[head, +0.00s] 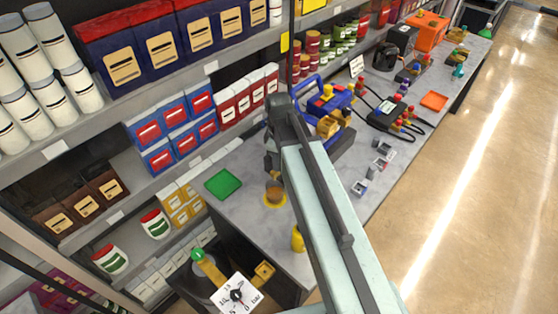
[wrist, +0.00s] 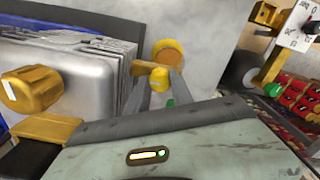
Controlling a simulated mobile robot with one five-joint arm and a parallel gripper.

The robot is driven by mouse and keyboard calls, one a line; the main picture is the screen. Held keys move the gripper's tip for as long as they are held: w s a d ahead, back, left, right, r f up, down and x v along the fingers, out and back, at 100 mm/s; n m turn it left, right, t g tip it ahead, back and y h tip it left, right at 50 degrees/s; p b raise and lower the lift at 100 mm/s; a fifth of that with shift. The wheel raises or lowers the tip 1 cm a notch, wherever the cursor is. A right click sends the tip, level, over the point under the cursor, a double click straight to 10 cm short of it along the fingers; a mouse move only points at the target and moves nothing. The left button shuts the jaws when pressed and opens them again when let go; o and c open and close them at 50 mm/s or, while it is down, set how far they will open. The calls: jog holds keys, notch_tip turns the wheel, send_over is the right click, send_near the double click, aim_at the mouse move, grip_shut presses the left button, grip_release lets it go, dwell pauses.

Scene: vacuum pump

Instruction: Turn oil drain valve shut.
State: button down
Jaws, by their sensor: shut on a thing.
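The vacuum pump (head: 345,135), with blue and brass parts, stands on the grey bench. In the wrist view its silver finned body (wrist: 65,85) fills the left side, with a large brass knob (wrist: 28,90) on it. A small brass handle with a yellow end (wrist: 158,77), which looks like the oil drain valve, sticks out beside the fins. My gripper (wrist: 160,80) is shut on this handle, one grey finger on each side. In the head view my arm and gripper (head: 272,140) hide the valve at the pump's left side.
An orange round piece (head: 274,195) and a green tray (head: 222,183) lie on the bench left of my arm. A yellow cylinder (head: 298,238) stands near the front edge. Stocked shelves (head: 200,75) run behind the bench.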

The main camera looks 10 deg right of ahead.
jog(key=shift+w, duration=0.1)
jog(key=m, duration=0.4)
jog(key=shift+m, duration=0.4)
jog(key=m, duration=0.4)
jog(key=shift+m, duration=0.3)
jog(key=m, duration=0.4)
jog(key=shift+m, duration=2.2)
jog(key=c, duration=1.1)
grip_release()
